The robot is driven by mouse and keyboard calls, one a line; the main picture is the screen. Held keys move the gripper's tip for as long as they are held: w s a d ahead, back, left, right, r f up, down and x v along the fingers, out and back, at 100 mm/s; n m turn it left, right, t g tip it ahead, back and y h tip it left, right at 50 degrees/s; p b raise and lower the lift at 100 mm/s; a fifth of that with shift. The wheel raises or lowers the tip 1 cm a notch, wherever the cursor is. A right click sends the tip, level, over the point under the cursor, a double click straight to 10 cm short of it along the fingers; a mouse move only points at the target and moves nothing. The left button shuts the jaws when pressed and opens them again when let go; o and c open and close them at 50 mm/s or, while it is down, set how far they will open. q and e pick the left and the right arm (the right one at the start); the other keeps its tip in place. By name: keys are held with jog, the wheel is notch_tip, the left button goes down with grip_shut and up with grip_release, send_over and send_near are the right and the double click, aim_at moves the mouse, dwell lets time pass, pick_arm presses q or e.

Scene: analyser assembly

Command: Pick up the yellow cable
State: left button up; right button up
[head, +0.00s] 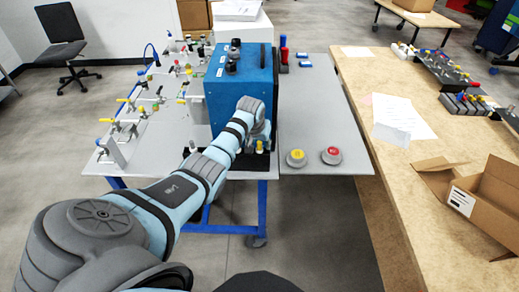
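No loose yellow cable can be made out clearly. A small yellow-topped piece (259,146) stands low at the front of the blue box (238,90), just under my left wrist; I cannot tell whether it is the cable. Other small yellow-ended pieces (106,120) sit on the rack at the left of the table. My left arm reaches from the lower left to the front of the blue box. My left gripper (261,134) is small and mostly hidden by the wrist, so its opening and any contact do not show. My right gripper is out of view.
A yellow button (296,157) and a red button (332,155) stand at the front of the grey table (318,115). Right of them, a wooden bench (388,185) holds papers (398,118), an open carton (487,200) and connector racks. The grey surface behind the buttons is mostly clear.

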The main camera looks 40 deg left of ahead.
pick_arm(q)
jog(key=shift+s+r, duration=0.1)
jog(key=shift+s, duration=0.05)
grip_shut()
jog(key=shift+r, duration=0.1)
jog(key=shift+r, duration=0.3)
notch_tip(320, 180, up, 26)
jog(key=p, duration=0.5)
